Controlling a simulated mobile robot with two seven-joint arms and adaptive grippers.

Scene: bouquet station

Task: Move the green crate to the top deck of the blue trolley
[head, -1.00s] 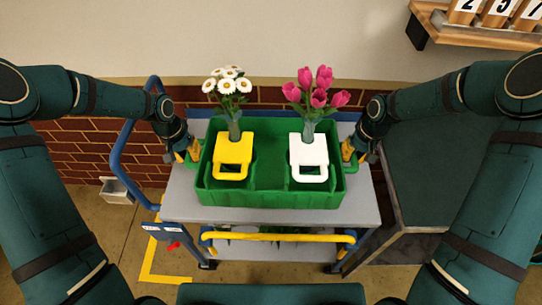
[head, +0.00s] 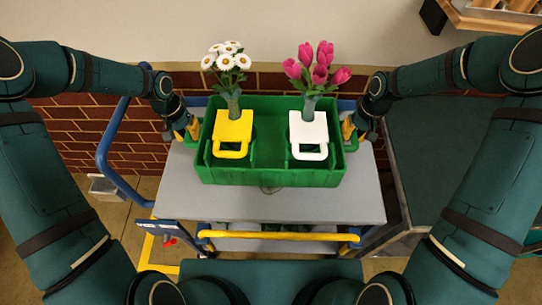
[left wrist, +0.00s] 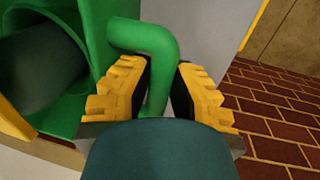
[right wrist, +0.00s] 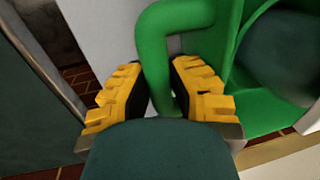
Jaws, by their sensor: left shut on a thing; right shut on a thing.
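The green crate (head: 270,178) is level over the grey top deck (head: 270,206) of the blue trolley (head: 113,150), towards its back. I cannot tell whether its base touches the deck. My left gripper (head: 187,128) is shut on the crate's left handle, seen in the left wrist view (left wrist: 150,42). My right gripper (head: 354,130) is shut on the right handle, seen in the right wrist view (right wrist: 150,45). Inside the crate stand a yellow holder (head: 233,130) below white daisies (head: 227,60) and a white holder (head: 308,131) below pink tulips (head: 318,66).
A brick-and-plaster wall (head: 75,130) stands behind the trolley. A dark-topped cabinet (head: 430,160) is close on the right. A wooden shelf (head: 485,18) hangs at upper right. A yellow bar (head: 275,236) runs below the deck's front edge. The deck's front strip is bare.

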